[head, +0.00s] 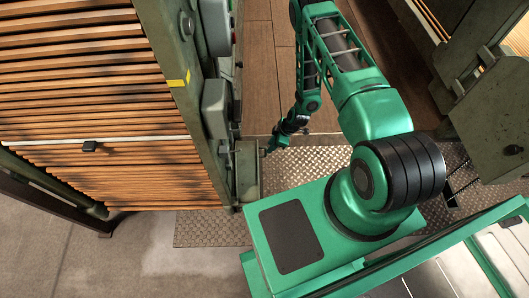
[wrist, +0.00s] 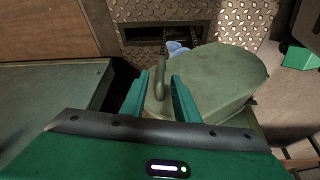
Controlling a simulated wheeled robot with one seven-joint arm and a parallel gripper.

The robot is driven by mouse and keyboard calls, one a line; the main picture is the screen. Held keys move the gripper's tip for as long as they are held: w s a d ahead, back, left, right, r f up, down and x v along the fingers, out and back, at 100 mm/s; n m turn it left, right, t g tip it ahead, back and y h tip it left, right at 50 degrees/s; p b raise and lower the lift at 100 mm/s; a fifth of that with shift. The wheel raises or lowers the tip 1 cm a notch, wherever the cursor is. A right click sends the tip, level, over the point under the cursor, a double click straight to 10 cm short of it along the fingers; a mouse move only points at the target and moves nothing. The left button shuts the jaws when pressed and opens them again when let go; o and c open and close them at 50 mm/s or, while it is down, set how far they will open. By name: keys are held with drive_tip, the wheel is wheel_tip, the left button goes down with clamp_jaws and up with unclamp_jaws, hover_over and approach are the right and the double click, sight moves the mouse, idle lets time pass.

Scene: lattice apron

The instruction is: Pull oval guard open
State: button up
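The oval guard (wrist: 222,72) is an olive-green, round-ended cover in the wrist view, right of centre. A grey-olive bar handle (wrist: 160,78) stands up at its left side. My gripper (wrist: 159,88) has two teal fingers, one on each side of the handle, apart from each other. A gap shows beside the handle, so the fingers look open around it. Whether either finger touches it is hard to tell. In the head view my gripper (head: 272,146) is small, beside an olive housing (head: 248,172) at the machine's side; the handle cannot be made out there.
A dark slot (wrist: 150,33) opens in the tread plate (wrist: 240,20), with a blue item (wrist: 177,48) near it. A dark green panel (wrist: 50,95) lies left of my gripper. In the head view, a slatted machine (head: 90,100) fills the left; another green machine (head: 490,110) stands right.

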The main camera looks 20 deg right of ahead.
drive_tip(key=x, duration=0.7)
drive_tip(key=shift+f, duration=0.1)
drive_tip(key=shift+w, duration=0.1)
clamp_jaws()
